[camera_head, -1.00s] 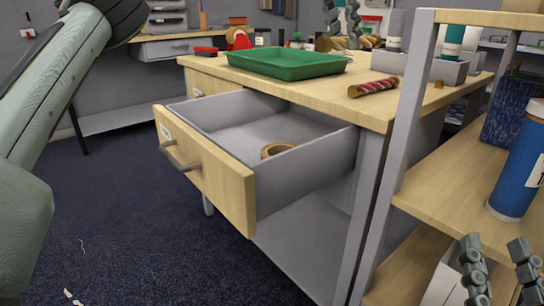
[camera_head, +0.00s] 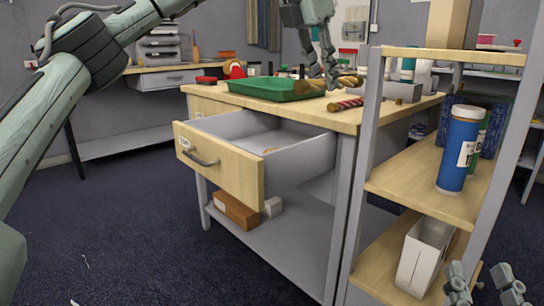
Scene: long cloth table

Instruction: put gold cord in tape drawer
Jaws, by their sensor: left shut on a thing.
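The gold cord (camera_head: 350,81) is a small tan-gold bundle on the wooden bench top, just right of the green tray. My left gripper (camera_head: 333,83) points down over the bench and is shut on the cord; its fingertips partly hide it. The tape drawer (camera_head: 218,166) is pulled out under the bench top, with a pale wooden front and grey sides.
A green tray (camera_head: 262,89) sits on the bench left of my left gripper. A red-and-gold striped roll (camera_head: 346,104) lies at the front edge. The shelf unit (camera_head: 415,190) at right holds a blue bottle (camera_head: 457,150) and a white box (camera_head: 424,258). The floor before the drawer is clear.

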